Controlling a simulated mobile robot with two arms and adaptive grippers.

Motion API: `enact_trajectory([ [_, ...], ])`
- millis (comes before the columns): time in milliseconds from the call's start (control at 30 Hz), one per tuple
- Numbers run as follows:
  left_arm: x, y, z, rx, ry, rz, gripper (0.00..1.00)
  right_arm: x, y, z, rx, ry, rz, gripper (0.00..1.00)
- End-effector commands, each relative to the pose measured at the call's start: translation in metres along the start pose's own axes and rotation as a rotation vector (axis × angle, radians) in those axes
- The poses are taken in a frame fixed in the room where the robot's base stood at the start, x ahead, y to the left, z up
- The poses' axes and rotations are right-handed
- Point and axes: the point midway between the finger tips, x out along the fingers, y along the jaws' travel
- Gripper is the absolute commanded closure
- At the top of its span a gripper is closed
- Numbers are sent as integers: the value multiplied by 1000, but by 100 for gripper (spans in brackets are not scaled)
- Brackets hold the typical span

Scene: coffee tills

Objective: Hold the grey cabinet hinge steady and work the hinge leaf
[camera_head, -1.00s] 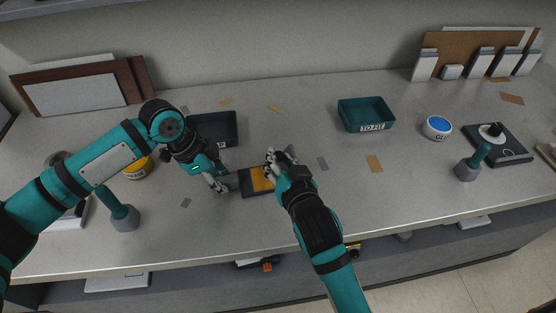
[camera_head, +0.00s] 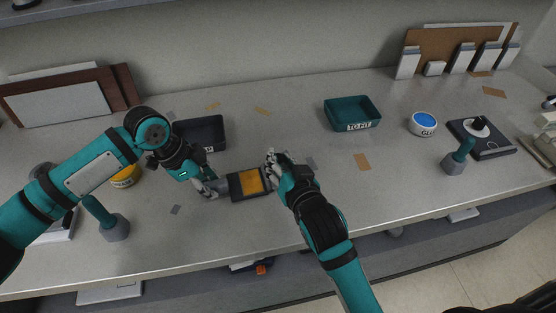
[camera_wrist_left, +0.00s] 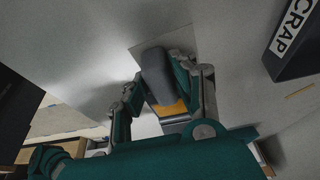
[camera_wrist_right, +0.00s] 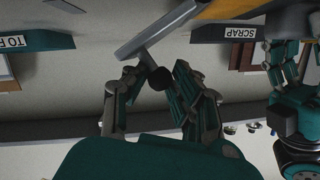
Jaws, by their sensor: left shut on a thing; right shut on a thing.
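The grey cabinet hinge (camera_head: 236,188), a dark grey body with an orange-yellow face, is on or just above the counter between my grippers. My left gripper (camera_head: 217,188) is shut on its grey left end; the left wrist view shows this rounded grey end (camera_wrist_left: 157,75) between the fingers. My right gripper (camera_head: 277,161) is shut at the hinge's right side. In the right wrist view its fingers close around a dark round knob (camera_wrist_right: 158,79) on the flat grey hinge leaf (camera_wrist_right: 155,28), which stands out at an angle from the orange part. The fingers partly hide the leaf in the head view.
A dark SCRAP tray (camera_head: 221,134) stands behind the left gripper, a teal TO FIT tray (camera_head: 352,127) at back right. A yellow tub (camera_head: 125,177), a GLUE tub (camera_head: 423,130) and teal-handled tools (camera_head: 113,228) stand around. The front counter is mostly clear.

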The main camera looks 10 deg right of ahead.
Motion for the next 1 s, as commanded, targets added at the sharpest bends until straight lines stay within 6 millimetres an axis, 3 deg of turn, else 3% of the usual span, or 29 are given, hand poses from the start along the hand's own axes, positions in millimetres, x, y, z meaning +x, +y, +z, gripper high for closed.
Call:
enact_trajectory([
  [200, 2, 1, 3, -2, -7, 4, 100, 1, 16, 6, -3, -9, 7, 94],
  [600, 2, 1, 3, -3, -6, 3, 100, 2, 18, 7, -3, -9, 6, 95],
  [1000, 2, 0, 3, -3, -6, 2, 100, 4, 35, 15, -4, -11, 7, 94],
])
